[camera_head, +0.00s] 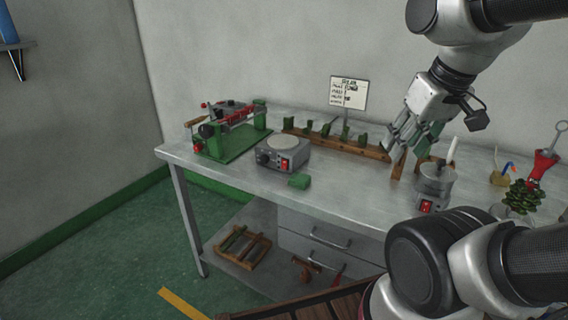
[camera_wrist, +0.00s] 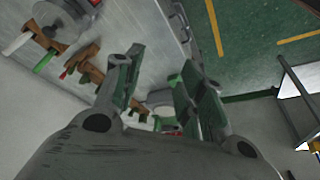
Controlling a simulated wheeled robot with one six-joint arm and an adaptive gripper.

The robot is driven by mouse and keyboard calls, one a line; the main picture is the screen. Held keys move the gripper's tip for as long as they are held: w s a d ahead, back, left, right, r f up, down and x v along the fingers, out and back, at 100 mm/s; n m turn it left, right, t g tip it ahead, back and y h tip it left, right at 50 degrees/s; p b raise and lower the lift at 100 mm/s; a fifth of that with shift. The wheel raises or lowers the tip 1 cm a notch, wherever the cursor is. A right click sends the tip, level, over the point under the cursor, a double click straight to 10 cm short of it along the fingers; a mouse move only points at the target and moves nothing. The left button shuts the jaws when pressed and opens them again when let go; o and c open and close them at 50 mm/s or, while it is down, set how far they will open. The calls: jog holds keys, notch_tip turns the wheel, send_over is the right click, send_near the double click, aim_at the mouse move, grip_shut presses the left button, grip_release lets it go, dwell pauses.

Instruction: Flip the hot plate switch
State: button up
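The hot plate (camera_head: 283,153) is a grey box with a round cream top, standing on the metal bench left of centre in the head view. Its front has a dark knob (camera_head: 263,157) and a small red switch (camera_head: 285,164). Whether the switch is on or off is too small to tell. My gripper (camera_head: 408,148) is above the bench, well to the right of the hot plate and apart from it. In the wrist view its fingers (camera_wrist: 160,65) are spread with nothing between them. A pale round shape between the fingers there looks like the hot plate top (camera_wrist: 160,98), partly hidden.
A wooden rack (camera_head: 337,144) with green pieces and a sign (camera_head: 348,92) are behind. A pot with a red switch (camera_head: 434,183) stands near my gripper.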

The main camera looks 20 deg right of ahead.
dwell(0.3)
grip_shut()
dwell(1.2)
